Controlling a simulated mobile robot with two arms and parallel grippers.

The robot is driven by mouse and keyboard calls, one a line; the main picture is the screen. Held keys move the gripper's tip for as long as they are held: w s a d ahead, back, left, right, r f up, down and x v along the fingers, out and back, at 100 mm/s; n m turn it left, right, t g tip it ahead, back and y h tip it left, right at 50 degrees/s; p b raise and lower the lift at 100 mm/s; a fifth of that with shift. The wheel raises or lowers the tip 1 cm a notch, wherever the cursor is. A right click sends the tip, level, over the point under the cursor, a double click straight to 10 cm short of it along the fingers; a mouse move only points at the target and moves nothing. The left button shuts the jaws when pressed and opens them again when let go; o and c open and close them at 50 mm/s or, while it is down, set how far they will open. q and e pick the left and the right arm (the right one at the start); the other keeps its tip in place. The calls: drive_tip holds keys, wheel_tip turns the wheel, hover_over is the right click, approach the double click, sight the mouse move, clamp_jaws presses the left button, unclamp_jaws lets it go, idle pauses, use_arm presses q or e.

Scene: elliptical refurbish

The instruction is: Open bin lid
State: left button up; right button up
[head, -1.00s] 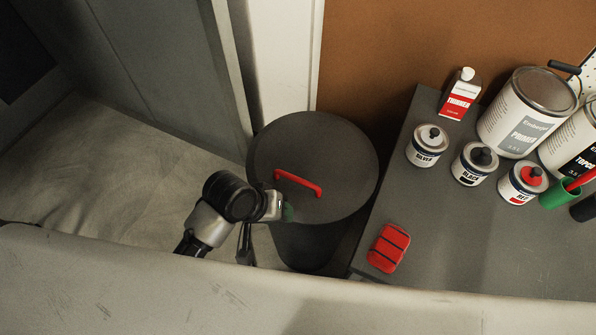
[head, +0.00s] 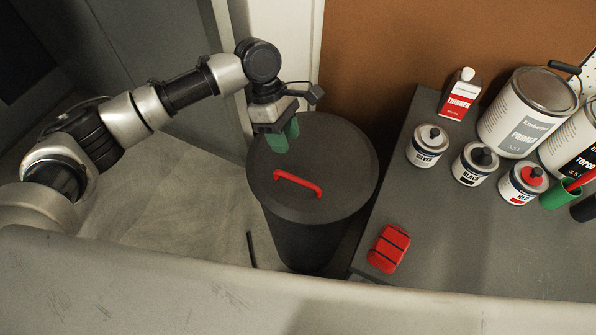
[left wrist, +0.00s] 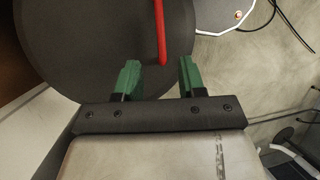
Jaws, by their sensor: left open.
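The dark round bin (head: 305,245) stands on the floor, with its flat lid (head: 340,165) on top. A red handle (head: 298,183) is fixed across the lid. My left gripper (head: 284,138) is above the far part of the lid, behind the handle, with green fingers pointing down. In the left wrist view the left gripper (left wrist: 157,78) is open and empty. There the red handle (left wrist: 160,30) lies ahead of the fingertips, and the lid (left wrist: 80,45) fills the upper left. The fingers do not hold the handle. My right gripper is not in view.
A white post (head: 285,60) and a brown wall (head: 390,50) stand behind the bin. A pale ledge (head: 200,285) crosses the foreground.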

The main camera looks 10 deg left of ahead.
sight(300, 179)
use_arm(q)
drive_tip(key=x, duration=1)
drive_tip(key=shift+s+d+f, duration=0.1)
drive_tip(key=shift+f, duration=0.1)
clamp_jaws()
